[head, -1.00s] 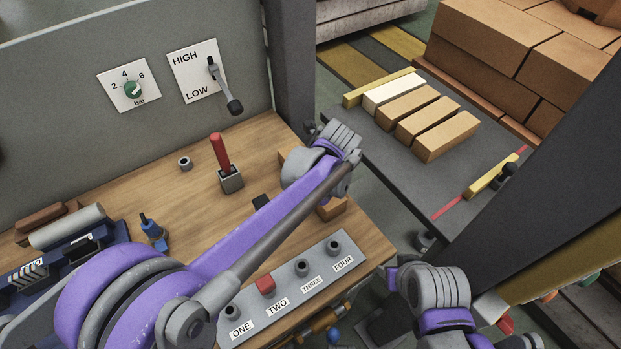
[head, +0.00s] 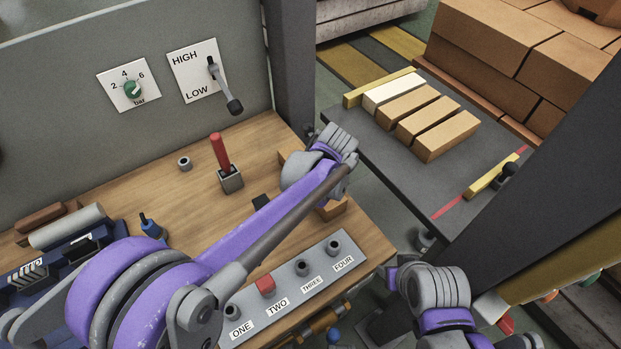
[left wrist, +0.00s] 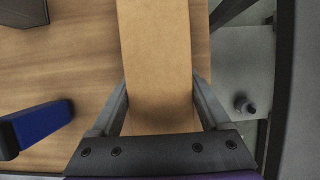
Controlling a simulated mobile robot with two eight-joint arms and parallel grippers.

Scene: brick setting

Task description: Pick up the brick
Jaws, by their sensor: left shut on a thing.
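In the left wrist view, a tan brick (left wrist: 155,50) lies lengthwise between the two fingers of my left gripper (left wrist: 158,100), which is shut on it. In the head view, my left wrist and forearm cover most of the brick. Only a corner of it (head: 333,210) shows at the right end of the wooden bench. My left gripper's fingers are hidden there. I cannot tell whether the brick touches the bench. My right arm shows at the lower right of the head view, but its gripper fingers do not.
The wooden bench (head: 375,242) holds a red-handled lever (head: 220,155) and a grey numbered panel (head: 318,262). A dark table (head: 450,190) beyond it carries a cream brick (head: 393,92) and several tan bricks (head: 445,136). A dark post (head: 560,130) stands at right.

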